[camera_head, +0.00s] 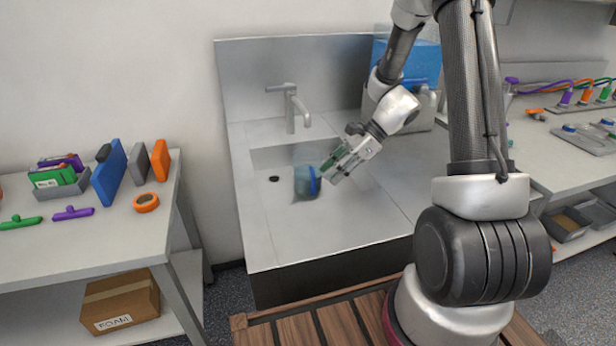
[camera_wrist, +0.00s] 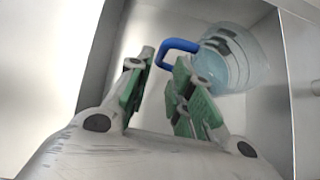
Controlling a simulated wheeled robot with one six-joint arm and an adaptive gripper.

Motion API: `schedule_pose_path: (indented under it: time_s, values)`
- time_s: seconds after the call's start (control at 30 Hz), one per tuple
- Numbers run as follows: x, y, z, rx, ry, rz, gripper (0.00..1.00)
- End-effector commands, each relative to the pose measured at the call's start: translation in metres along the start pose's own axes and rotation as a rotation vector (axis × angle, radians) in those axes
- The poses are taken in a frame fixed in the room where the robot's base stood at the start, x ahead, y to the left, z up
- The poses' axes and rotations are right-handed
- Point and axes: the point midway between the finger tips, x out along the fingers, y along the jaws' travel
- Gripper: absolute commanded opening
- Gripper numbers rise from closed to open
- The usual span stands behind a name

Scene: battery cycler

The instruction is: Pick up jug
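The jug (camera_head: 303,182) is clear bluish with a blue handle and sits in the sink basin. In the wrist view the jug (camera_wrist: 232,62) is at the upper right, with its blue handle (camera_wrist: 176,46) pointing left toward my fingers. My gripper (camera_head: 335,170) is just right of the jug in the head view. In the wrist view my gripper (camera_wrist: 160,90) has its green-padded fingers spread apart, with the handle just beyond the fingertips. Nothing is between the fingers. Whether a fingertip touches the handle I cannot tell.
The metal sink (camera_head: 265,235) has raised basin walls around the jug and a faucet (camera_head: 290,105) behind it. A blue box (camera_head: 425,62) stands at the back right. A side table (camera_head: 110,230) with tools is at the left. The front counter is bare.

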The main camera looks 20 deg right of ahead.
Motion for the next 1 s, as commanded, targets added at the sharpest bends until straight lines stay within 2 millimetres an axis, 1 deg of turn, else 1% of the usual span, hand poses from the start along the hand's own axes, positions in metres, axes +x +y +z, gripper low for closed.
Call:
schedule_pose_path:
  time_s: [0.03, 0.17, 0.3, 0.43, 0.53, 0.7, 0.73, 0.83, 0.87, 1.0]
  values:
    - [0.007, 0.001, 0.0, -0.001, 0.0, 0.003, 0.22]
    - [0.023, 0.001, -0.001, -0.001, 0.001, 0.003, 0.22]
    - [0.045, 0.001, -0.003, -0.001, 0.001, 0.004, 0.22]
    - [0.062, 0.001, -0.003, -0.002, 0.001, 0.003, 0.22]
    - [0.067, 0.0, -0.003, -0.004, 0.002, 0.002, 0.22]
    - [0.067, 0.0, -0.003, -0.005, 0.002, 0.001, 0.22]
    - [0.067, 0.0, -0.003, -0.004, 0.002, 0.001, 0.2]
    - [0.067, 0.0, -0.003, -0.004, 0.002, 0.001, 0.02]
    - [0.067, 0.0, -0.003, -0.004, 0.002, 0.001, 0.0]
    - [0.067, 0.0, -0.003, -0.005, 0.002, 0.001, 0.0]
